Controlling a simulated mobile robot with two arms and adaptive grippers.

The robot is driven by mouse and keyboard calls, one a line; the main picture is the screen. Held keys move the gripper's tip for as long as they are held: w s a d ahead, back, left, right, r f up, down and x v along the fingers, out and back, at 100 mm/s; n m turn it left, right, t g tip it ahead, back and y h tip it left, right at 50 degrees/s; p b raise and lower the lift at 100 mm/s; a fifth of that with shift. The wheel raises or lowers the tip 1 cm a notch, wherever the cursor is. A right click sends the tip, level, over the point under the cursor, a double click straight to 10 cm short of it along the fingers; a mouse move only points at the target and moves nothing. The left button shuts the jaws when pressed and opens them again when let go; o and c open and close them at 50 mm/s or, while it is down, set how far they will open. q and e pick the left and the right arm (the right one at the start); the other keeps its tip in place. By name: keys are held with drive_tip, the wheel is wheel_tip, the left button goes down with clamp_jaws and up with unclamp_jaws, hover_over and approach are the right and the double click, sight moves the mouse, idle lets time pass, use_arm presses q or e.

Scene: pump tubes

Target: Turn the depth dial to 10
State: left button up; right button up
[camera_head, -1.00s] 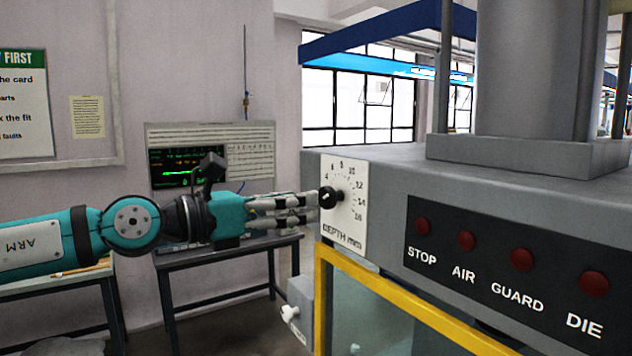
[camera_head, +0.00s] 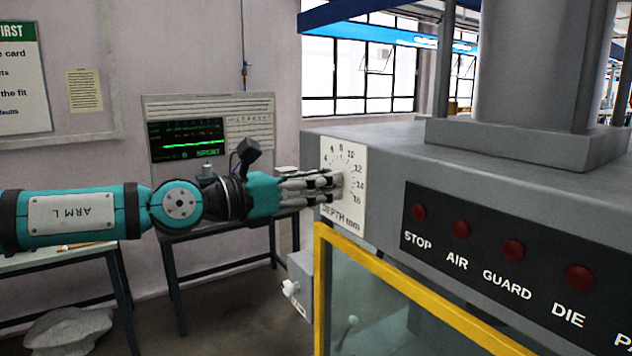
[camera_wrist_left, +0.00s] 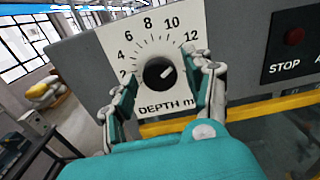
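The depth dial is a black round knob (camera_wrist_left: 158,73) with a white mark, on a white plate (camera_wrist_left: 140,40) numbered in twos and labelled DEPTH mm. In the left wrist view the mark slants toward the upper right, a little clockwise of the 12. The plate (camera_head: 355,205) also shows on the grey machine in the head view, where my fingers hide the knob. My left gripper (camera_head: 335,187) is at the plate. In the left wrist view its fingers (camera_wrist_left: 163,77) stand apart on either side of the knob, with visible gaps. My right gripper is not in view.
Right of the dial is a dark panel (camera_head: 480,240) with several red buttons. A yellow frame (camera_head: 400,285) runs below it. A table (camera_head: 215,230) with a green-lit screen (camera_head: 187,140) stands behind my left arm.

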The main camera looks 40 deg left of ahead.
use_arm(q)
drive_tip(key=c, duration=0.9)
drive_tip(key=n+b, duration=0.2)
drive_tip(key=n, duration=0.3)
drive_tip(key=shift+n+b, duration=0.35)
drive_tip(key=shift+n, duration=0.05)
drive_tip(key=shift+c, duration=0.2)
drive_tip(key=o, duration=1.2)
drive_tip(key=shift+s, duration=0.15)
